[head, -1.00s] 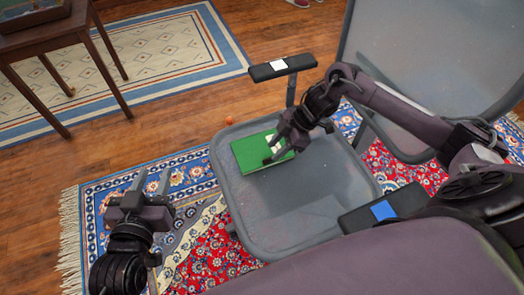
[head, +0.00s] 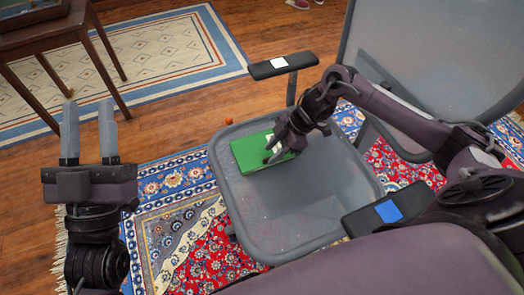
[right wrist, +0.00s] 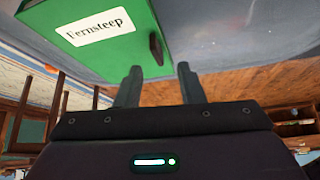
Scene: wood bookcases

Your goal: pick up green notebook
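The green notebook (head: 248,155) lies flat on the grey seat of a chair (head: 290,215). In the right wrist view the notebook (right wrist: 85,45) shows a white label reading "Fernsteep" and a small dark reddish patch near its edge. My right gripper (head: 273,150) is over the notebook's right part in the head view and covers some of it. In the right wrist view its two fingers (right wrist: 159,82) are apart with nothing between them, pointing toward the notebook's edge; I cannot tell whether they touch it. My left gripper (head: 89,130) is open and empty, left of the chair.
The chair has armrests with a white square (head: 279,63) and a blue square (head: 388,211), and a tall grey back (head: 430,70). A wooden table (head: 40,35) stands at upper left. Patterned rugs surround the chair.

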